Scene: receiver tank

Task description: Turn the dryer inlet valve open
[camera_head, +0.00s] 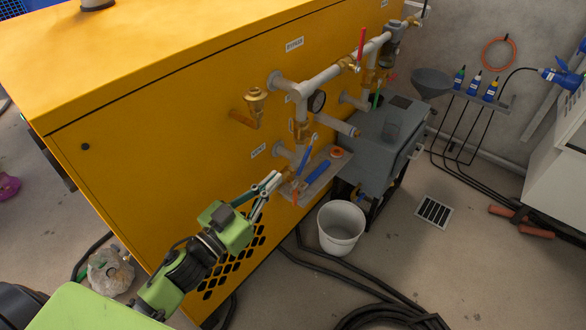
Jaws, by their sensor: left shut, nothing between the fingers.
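Grey pipework on the side of the yellow housing (150,130) carries several lever valves. A blue-lever valve (306,152) sits low, right of a small white label (258,150) too small to read; its lever slants up to the right. I cannot tell for certain which valve is the dryer inlet valve. A red lever (361,45) stands upright on the upper pipe, and a green lever (376,98) is lower right. My left gripper (268,184) is shut and empty, just left of and below the blue lever, close to the lower pipe fittings. My right gripper is out of view.
A grey box unit (384,135) stands right of the pipes. A white bucket (341,226) is on the floor below. A tray (318,180) with a blue item is under the valves. Black hoses (390,318) lie in front.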

